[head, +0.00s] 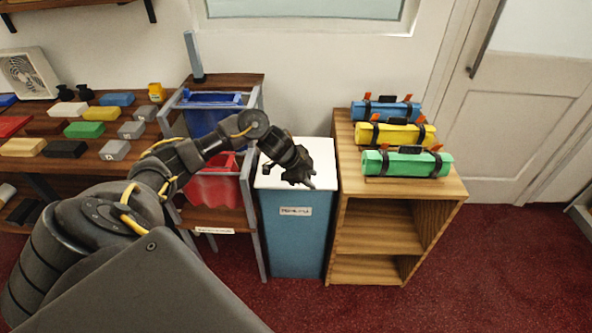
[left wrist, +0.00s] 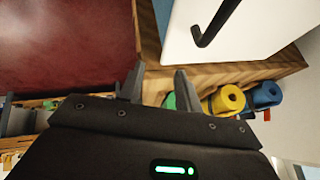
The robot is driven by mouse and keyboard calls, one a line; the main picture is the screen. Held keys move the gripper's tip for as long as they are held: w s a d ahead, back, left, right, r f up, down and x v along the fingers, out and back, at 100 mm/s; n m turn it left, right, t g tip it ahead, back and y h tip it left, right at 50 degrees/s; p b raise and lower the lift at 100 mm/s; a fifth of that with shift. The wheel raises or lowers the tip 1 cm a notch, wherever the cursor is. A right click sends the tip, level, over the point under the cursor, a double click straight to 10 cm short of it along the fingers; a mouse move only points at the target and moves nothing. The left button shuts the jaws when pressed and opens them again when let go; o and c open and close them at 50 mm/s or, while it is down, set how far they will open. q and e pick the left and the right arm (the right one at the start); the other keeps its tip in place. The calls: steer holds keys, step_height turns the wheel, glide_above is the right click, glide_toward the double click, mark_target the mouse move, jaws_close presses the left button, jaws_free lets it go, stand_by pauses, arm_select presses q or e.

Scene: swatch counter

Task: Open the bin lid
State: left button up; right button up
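The bin (head: 292,245) is a tall teal box with a white label on its front. Its white lid (head: 322,152) lies flat on top. In the left wrist view the lid (left wrist: 265,30) carries a dark bar handle (left wrist: 216,24); in the head view my gripper and arm seem to hide it. My left gripper (head: 308,182) hangs over the front part of the lid. In the left wrist view its fingers (left wrist: 158,78) are spread with nothing between them, and they are apart from the handle. My right gripper is in neither view.
A wooden shelf unit (head: 375,240) stands close on the bin's right, with green, yellow and blue rolls (head: 405,163) on top. A rack with a blue bin (head: 205,118) and a red bin (head: 215,188) stands close on its left. Red carpet (head: 420,300) is clear in front.

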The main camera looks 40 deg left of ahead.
arm_select(q)
steer(key=s+a+r+n+g+y, duration=0.1)
steer(key=s+a+r, duration=0.1)
steer(key=a+r, duration=0.7)
steer(key=x, duration=0.4)
steer(key=b+x, duration=0.1)
steer(key=x, duration=0.3)
steer(key=s+x, duration=0.1)
steer(key=x, duration=0.2)
steer(key=shift+w+a+f, duration=0.15)
steer(key=shift+w+f, duration=0.05)
steer(key=shift+f, duration=0.4)
jaws_close()
